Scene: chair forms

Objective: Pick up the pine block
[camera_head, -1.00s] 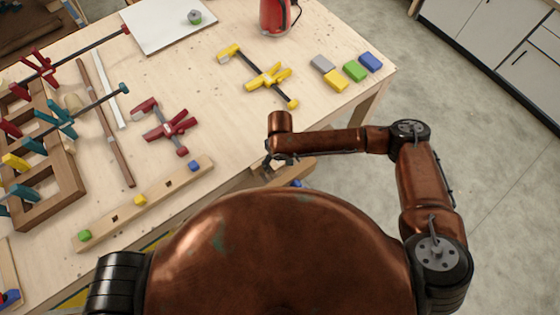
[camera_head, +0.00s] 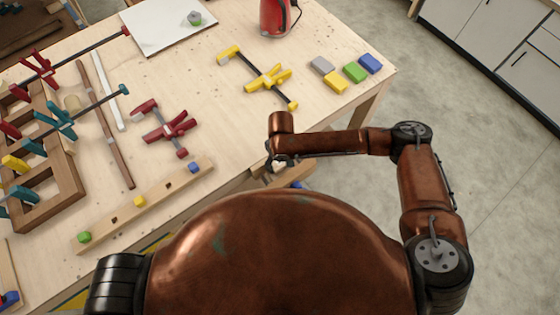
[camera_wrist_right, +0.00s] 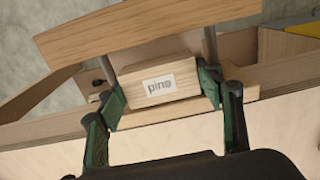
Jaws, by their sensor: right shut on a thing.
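The pine block (camera_wrist_right: 184,74) is a pale wooden block with a white label reading "pine", seen in the right wrist view. My right gripper (camera_wrist_right: 162,92) is shut on it, with a green-padded finger at each end of the block. In the head view my right gripper (camera_head: 274,167) is at the table's near edge, low beside the bench, partly hidden under my wrist. The block is mostly hidden there. My left gripper is not in view.
A curved wooden piece on two grey rods (camera_wrist_right: 150,27) is close beyond the block in the wrist view. On the workbench (camera_head: 215,125) are a yellow clamp (camera_head: 267,78), a red clamp (camera_head: 168,127), coloured blocks (camera_head: 354,71) and a long wooden bar (camera_head: 142,205).

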